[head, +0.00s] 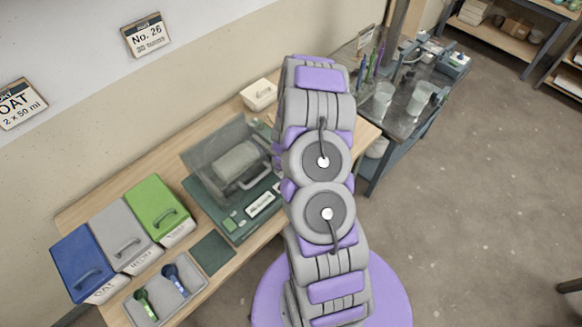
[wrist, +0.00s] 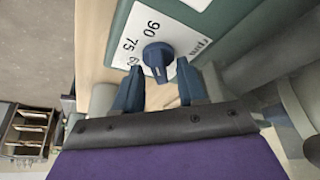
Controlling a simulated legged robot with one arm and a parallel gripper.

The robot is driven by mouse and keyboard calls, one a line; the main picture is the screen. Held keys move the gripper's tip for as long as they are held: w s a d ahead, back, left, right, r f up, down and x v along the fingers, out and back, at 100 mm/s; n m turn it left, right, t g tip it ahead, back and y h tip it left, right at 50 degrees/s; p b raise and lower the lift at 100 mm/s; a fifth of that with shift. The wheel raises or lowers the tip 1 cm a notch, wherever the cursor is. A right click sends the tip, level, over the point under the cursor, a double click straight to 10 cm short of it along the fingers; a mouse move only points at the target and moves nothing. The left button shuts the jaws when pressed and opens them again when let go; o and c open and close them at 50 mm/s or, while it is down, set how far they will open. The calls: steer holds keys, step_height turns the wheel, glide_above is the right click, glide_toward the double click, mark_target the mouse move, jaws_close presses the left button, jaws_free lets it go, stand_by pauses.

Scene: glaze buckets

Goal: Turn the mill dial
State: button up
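The mill dial is a dark blue round knob (wrist: 158,57) with a pale pointer line, on a white plate marked 90, 75 and a partly hidden 60 in the wrist view. My gripper (wrist: 159,72) has its two dark blue fingers apart, one on each side of the dial's near edge. I cannot tell whether either finger touches it. In the head view the green mill (head: 236,232) with its clear lid (head: 215,147) stands on the wooden bench. My arm hides its right part, and the dial and my gripper are hidden there.
Blue (head: 86,262), grey (head: 121,233) and green (head: 157,207) bins stand left of the mill. A tray (head: 190,301) with two scoops lies in front. A small cream box (head: 259,95) sits behind. A dark table with jars (head: 420,98) stands at the right. The floor at right is open.

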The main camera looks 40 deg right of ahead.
steer(key=shift+r, duration=0.1)
steer(key=v, duration=1.7)
steer(key=shift+p, duration=0.45)
